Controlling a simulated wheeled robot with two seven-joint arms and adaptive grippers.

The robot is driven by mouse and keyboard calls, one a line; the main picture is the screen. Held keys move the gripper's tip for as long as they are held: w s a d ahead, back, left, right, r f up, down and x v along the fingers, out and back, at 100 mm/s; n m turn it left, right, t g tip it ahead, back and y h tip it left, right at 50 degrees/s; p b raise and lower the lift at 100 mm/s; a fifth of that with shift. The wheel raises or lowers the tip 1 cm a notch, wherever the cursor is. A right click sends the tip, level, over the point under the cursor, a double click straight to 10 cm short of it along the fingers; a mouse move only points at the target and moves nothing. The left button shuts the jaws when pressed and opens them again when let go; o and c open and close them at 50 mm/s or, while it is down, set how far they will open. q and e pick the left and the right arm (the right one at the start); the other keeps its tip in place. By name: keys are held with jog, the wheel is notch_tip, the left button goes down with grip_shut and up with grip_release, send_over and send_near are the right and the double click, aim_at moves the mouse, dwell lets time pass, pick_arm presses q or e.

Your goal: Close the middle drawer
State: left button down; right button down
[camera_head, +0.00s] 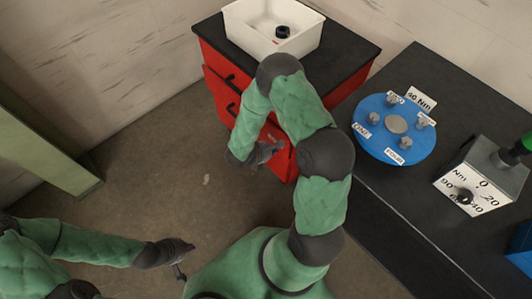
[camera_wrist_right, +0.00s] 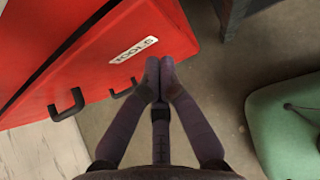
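The red drawer cabinet (camera_head: 222,62) with a black top stands at the upper middle of the head view. Its front has stacked red drawers with dark handles; a middle drawer front (camera_head: 218,92) seems to stand slightly proud, but how far is unclear. My right gripper (camera_head: 277,147) is low in front of the cabinet, partly behind my arm. In the right wrist view its fingertips (camera_wrist_right: 161,68) are together and empty, beside a red drawer front (camera_wrist_right: 120,40) labelled TOOLS; contact is unclear. My left gripper (camera_head: 183,262) is over the floor at lower left; its fingers are too small to judge.
A white bin (camera_head: 243,35) with a dark part inside sits on the cabinet. A dark workbench (camera_head: 455,85) at right carries a blue disc (camera_head: 412,145) with posts and a torque gauge box (camera_head: 478,180). A green structure (camera_head: 45,150) stands at left. The floor (camera_head: 180,190) between is clear.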

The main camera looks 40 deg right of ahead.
jog(key=shift+w+d+f+b, duration=0.15)
jog(key=shift+d+b, duration=0.3)
jog(key=shift+d, duration=1.75)
jog(key=d, duration=0.2)
jog(key=shift+w+d+b, duration=0.15)
jog(key=shift+d+b, duration=0.2)
jog(key=shift+b, duration=0.05)
